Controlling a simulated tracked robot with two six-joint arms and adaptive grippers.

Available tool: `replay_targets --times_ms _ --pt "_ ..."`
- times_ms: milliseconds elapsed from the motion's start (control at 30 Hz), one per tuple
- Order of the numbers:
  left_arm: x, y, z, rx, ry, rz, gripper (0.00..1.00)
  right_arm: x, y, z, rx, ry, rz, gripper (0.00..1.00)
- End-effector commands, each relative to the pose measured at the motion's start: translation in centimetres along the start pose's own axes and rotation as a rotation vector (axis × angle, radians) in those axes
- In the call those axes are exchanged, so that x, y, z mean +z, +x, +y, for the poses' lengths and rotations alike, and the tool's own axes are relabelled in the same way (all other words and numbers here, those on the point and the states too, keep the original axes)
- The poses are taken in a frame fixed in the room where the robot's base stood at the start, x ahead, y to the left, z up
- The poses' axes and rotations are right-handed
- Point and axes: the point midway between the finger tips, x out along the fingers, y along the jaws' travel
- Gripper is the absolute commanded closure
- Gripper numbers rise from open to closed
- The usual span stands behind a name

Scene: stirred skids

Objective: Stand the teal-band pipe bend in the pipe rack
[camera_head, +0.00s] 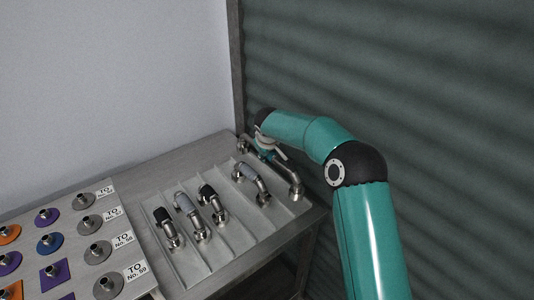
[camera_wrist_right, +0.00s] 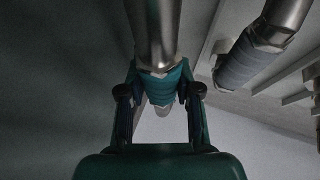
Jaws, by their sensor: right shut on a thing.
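The teal-band pipe bend (camera_head: 284,170) is a silver pipe at the right end of the slotted metal rack (camera_head: 216,252). Its far end and band are partly hidden by my right gripper (camera_head: 264,148) in the head view. In the right wrist view, the fingers of my right gripper (camera_wrist_right: 160,100) are shut around the teal band (camera_wrist_right: 163,85), one on each side. The head view shows the bend's near end low at the rack's right side; I cannot tell whether it touches the rack. My left gripper is not in view.
Several other bends with black or grey bands stand in the rack, the nearest a grey-band bend (camera_head: 251,180), also close by in the right wrist view (camera_wrist_right: 244,62). Left is a board (camera_head: 25,258) with pegs on coloured plates and labels. A corrugated wall (camera_head: 400,70) rises behind my arm.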

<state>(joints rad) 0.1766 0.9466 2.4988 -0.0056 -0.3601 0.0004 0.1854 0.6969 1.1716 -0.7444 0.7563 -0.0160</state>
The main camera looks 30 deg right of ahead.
Motion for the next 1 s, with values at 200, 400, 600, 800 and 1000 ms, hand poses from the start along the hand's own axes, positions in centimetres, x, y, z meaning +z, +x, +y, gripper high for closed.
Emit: replay_targets --times_ms 200,400,600,800,1000 --pt "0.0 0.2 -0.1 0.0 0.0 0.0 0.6 -0.1 0.0 0.0 0.003 0.0 0.004 1.0" --pt "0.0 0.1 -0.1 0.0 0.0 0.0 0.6 -0.1 0.0 0.1 0.003 0.0 0.004 1.0" --pt "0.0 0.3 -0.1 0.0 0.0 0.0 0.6 0.0 0.1 0.0 0.003 0.001 0.004 1.0" --pt "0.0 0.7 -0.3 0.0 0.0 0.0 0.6 0.2 0.6 -0.2 0.004 0.0 0.003 1.0" --pt "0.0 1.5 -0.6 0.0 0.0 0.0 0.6 0.6 1.3 -0.5 0.006 -0.001 0.003 1.0"
